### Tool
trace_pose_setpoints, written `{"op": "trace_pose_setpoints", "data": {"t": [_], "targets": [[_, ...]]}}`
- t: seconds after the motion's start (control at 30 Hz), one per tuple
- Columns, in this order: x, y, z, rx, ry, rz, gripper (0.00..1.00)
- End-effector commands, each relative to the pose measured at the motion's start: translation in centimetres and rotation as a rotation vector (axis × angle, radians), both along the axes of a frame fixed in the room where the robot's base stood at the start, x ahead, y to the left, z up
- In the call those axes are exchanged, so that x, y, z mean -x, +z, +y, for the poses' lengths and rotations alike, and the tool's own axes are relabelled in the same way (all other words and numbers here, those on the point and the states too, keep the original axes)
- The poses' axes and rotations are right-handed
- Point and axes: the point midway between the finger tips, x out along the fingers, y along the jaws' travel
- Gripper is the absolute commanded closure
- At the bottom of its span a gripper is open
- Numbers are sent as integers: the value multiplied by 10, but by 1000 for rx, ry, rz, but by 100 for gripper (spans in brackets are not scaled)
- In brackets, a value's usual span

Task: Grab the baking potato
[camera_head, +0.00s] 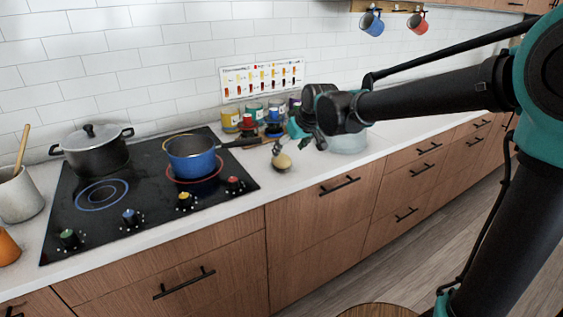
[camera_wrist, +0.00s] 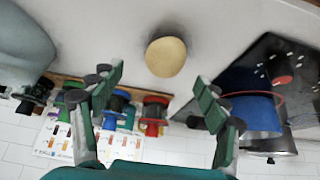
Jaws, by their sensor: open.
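The baking potato (camera_head: 282,161) is a pale tan, rounded lump on the white counter, just right of the stove. In the wrist view the potato (camera_wrist: 166,57) lies ahead of the fingertips, roughly centred between them, with a gap. My gripper (camera_wrist: 160,82) is open, with its two green-padded fingers spread wide and nothing between them. In the head view my gripper (camera_head: 283,143) is small and dark, just above the potato; the finger detail is hard to make out there.
A blue pot (camera_head: 192,157) stands on the black stove (camera_head: 130,207), its handle pointing towards the gripper. Several spice jars (camera_head: 252,114) stand behind against the wall. A pale rounded vessel (camera_head: 348,140) stands right of the potato. The counter front near the potato is clear.

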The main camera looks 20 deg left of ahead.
Motion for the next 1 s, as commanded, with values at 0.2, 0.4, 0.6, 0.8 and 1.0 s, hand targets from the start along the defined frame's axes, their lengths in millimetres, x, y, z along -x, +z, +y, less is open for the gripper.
{"op": "trace_pose_setpoints", "data": {"t": [0.2, 0.4, 0.6, 0.8, 1.0], "targets": [[-3, -13, 8, -1, 1, 1, 25], [-9, -37, 22, 0, -1, 0, 25], [-14, -47, 26, 0, -1, 0, 25], [-14, -47, 26, 0, -1, 0, 25], [-13, -47, 26, 0, 0, 0, 49]]}}
